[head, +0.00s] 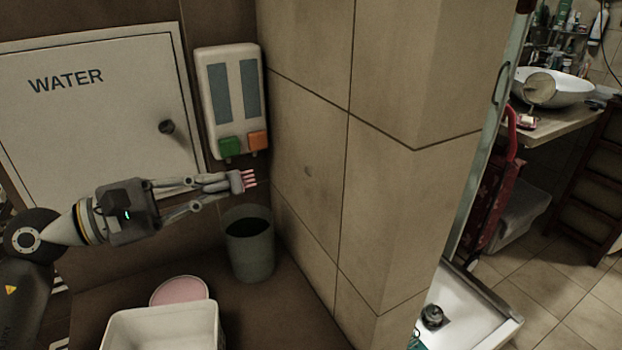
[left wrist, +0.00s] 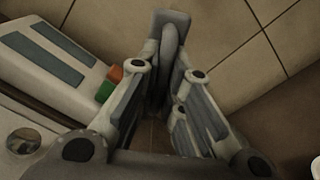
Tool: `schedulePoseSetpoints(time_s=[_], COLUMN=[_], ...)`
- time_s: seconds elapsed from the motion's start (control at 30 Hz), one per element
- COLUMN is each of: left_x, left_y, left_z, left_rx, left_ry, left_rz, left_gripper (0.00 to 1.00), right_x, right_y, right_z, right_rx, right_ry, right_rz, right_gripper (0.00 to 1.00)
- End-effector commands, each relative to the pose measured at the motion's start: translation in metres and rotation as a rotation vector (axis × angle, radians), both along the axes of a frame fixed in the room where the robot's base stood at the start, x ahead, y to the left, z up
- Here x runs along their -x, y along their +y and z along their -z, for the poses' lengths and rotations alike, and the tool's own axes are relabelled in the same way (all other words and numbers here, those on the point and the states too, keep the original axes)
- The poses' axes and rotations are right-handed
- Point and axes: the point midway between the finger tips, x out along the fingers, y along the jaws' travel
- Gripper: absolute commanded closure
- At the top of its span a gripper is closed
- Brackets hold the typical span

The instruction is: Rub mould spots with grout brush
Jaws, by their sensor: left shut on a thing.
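My left gripper (head: 222,183) comes in from the left and is shut on the grout brush (head: 237,182). The brush has a grey head with pink bristles that point right, towards the tiled wall (head: 315,110). The bristles look apart from the tiles. In the left wrist view, the grey brush (left wrist: 171,23) stands out beyond the gripper (left wrist: 165,75), and its bristles are hidden. One faint dark mould spot (head: 308,171) shows on the tile right of the brush. My right gripper is not in view.
A dispenser (head: 231,100) with green and orange buttons hangs above the brush. A grey bin (head: 249,246) stands below it. A white tub (head: 160,325) and a pink round thing (head: 179,290) are lower left. A washbasin (head: 565,90) is far right.

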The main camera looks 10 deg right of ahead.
Motion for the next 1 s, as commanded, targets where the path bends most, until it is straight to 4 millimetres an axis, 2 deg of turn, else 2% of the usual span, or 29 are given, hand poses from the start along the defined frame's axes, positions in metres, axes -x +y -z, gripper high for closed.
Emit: schedulePoseSetpoints(time_s=[0.27,0.7,1.0], left_x=[-0.002,-0.016,-0.021], left_y=[-0.007,-0.051,-0.064], left_z=[0.000,-0.001,-0.001], left_rx=[0.003,0.013,0.016], left_ry=[-0.001,-0.005,-0.004], left_rz=[0.001,-0.006,-0.009], left_gripper=[1.00,1.00,1.00], right_x=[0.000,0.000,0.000], right_y=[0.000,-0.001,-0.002], right_z=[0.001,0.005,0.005], right_rx=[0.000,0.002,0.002], right_ry=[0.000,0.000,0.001], right_rz=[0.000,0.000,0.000], right_gripper=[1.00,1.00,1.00])
